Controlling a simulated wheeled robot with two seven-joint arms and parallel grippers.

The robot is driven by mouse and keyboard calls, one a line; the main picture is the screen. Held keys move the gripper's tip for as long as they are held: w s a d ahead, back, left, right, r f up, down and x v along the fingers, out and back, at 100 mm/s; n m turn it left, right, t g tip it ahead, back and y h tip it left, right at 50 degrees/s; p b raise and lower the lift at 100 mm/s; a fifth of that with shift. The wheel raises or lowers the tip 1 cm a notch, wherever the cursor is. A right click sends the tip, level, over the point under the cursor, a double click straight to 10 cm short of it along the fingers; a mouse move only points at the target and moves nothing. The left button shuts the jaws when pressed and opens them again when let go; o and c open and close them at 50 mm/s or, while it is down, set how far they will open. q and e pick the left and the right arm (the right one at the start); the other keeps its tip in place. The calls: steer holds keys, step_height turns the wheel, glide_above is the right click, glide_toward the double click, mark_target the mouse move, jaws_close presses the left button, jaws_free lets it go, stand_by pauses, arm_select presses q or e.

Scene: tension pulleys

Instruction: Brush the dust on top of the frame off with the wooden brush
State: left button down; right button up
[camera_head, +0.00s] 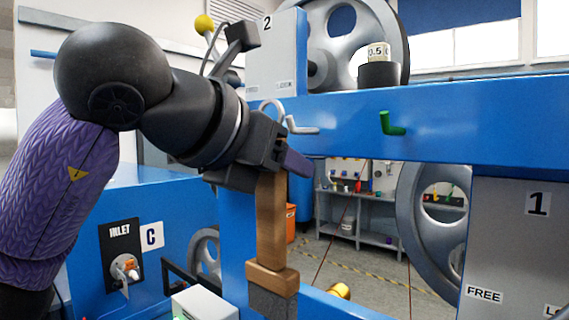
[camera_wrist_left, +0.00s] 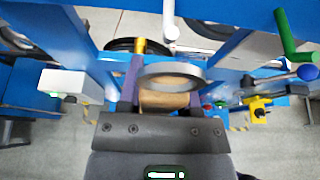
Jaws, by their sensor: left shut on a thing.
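The wooden brush (camera_head: 271,220) hangs below my left gripper (camera_head: 283,158), which is shut on the upper part of its handle. Its wooden head and dark grey bristles point down, in front of the blue frame (camera_head: 455,117) and below its top beam. In the left wrist view the handle (camera_wrist_left: 165,101) lies between the fingers of my left gripper (camera_wrist_left: 164,88). A pale ring (camera_wrist_left: 172,76) shows at the handle's end; I cannot tell whether it belongs to the brush. No dust can be made out on the beam. My right gripper is not in view.
A white hook (camera_head: 302,128) and a green hook (camera_head: 391,124) stick out from the beam's front. A large grey wheel (camera_head: 350,45) and a weight marked 0.5 (camera_head: 379,53) stand above it.

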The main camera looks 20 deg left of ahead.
arm_select(q)
steer(key=shift+s+a+b, duration=0.3)
steer(key=shift+s+a, duration=0.05)
steer(key=shift+s, duration=0.55)
steer(key=shift+s+a+b, duration=0.3)
steer(key=shift+s, duration=0.6)
steer(key=shift+s+a+b, duration=0.3)
steer(key=shift+s+a, duration=0.05)
steer(key=shift+s, duration=0.55)
